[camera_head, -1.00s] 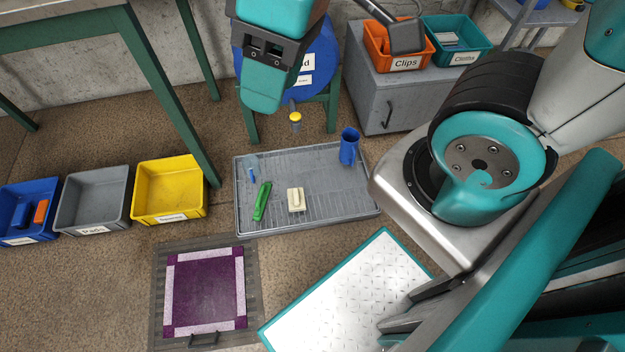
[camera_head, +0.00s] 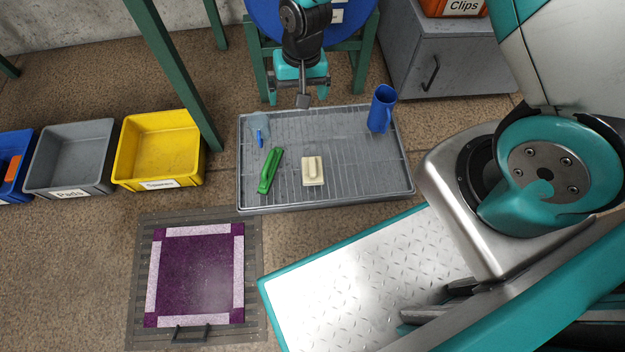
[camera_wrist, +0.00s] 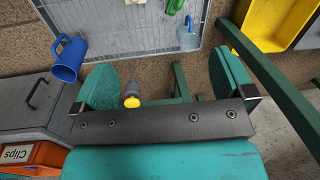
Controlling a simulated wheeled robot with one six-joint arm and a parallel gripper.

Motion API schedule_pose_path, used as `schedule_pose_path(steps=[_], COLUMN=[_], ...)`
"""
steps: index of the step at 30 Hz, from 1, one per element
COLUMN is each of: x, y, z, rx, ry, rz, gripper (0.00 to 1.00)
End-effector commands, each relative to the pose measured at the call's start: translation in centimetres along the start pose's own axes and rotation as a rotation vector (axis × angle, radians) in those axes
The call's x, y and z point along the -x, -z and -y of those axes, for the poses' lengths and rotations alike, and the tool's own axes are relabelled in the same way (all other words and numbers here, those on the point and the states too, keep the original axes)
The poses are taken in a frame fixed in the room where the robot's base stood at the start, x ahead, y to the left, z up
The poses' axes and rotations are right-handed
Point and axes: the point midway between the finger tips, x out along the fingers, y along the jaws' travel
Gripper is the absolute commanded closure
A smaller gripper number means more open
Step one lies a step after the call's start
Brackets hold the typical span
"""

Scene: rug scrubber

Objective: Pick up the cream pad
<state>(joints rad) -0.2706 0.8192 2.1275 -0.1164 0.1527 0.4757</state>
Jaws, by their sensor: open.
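The cream pad (camera_head: 313,171) lies on the grey ribbed tray (camera_head: 350,188), a small block with a raised grip on top. In the wrist view only a sliver of the cream pad (camera_wrist: 135,2) shows at the top edge. My gripper (camera_head: 298,95) is open and empty, above the tray's back edge, behind the pad and apart from it. Its two teal fingers also show in the wrist view (camera_wrist: 165,82), spread wide with nothing held between them.
A green brush (camera_head: 270,170) lies left of the pad. A translucent item with a blue part (camera_head: 260,130) lies behind it. A blue jug (camera_head: 381,109) stands at the tray's back right. A yellow-knobbed tap (camera_wrist: 131,100) shows near my fingers. Grey (camera_head: 70,187) and yellow bins (camera_head: 118,182) stand left.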

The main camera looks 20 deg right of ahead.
Motion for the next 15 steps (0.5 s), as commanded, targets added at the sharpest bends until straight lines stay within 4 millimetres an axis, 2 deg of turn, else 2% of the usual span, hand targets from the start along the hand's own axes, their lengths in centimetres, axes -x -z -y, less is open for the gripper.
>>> schedule_pose_path(steps=[1,3,6,9,15], x=[-5.9,-10.4,-15.1,-17.7,-21.2], y=[0.1,0.2,0.1,-0.1,-0.2], z=[-1.3,-2.7,-4.2,-5.2,-6.0], rx=[-0.039,-0.086,-0.132,-0.158,-0.171], ry=[-0.029,-0.06,-0.092,-0.112,-0.121], rz=[0.006,-0.002,-0.013,-0.021,-0.025], gripper=[0.0,0.0,0.0,0.0,0.0])
